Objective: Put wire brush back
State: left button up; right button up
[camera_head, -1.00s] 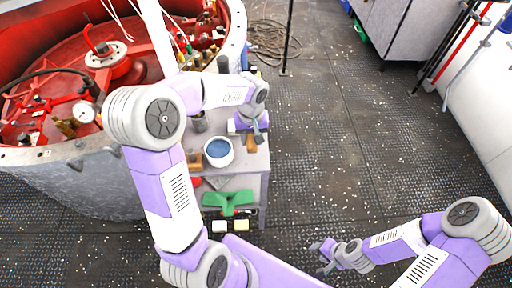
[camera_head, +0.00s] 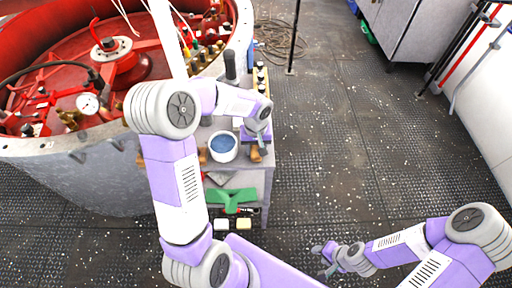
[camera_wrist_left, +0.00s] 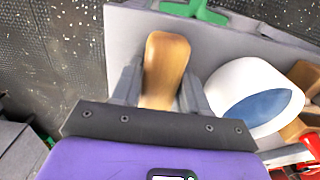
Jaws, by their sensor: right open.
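The wire brush shows as a rounded wooden handle (camera_wrist_left: 166,62); its bristles are hidden. In the head view the handle (camera_head: 256,154) is at the right side of the small grey cart (camera_head: 262,181). My left gripper (camera_head: 260,142) is over it, pointing down. In the left wrist view the fingers of my left gripper (camera_wrist_left: 161,92) are on both sides of the handle, close against it, and appear shut on it. My right gripper (camera_head: 324,260) is open and empty, low over the floor, right of the cart.
A white bowl with blue contents (camera_head: 223,147) stands on the cart, left of the handle. A green object (camera_head: 231,197) is at the cart's front, above pale blocks (camera_head: 222,224). A large red-lined drum (camera_head: 60,75) stands left.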

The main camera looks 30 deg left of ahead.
pick_arm(q)
jog(key=o, duration=0.4)
jog(key=shift+r, duration=0.2)
notch_tip(320, 180, up, 12)
jog(key=p, duration=0.3)
jog(key=shift+f, duration=0.1)
dwell(0.3)
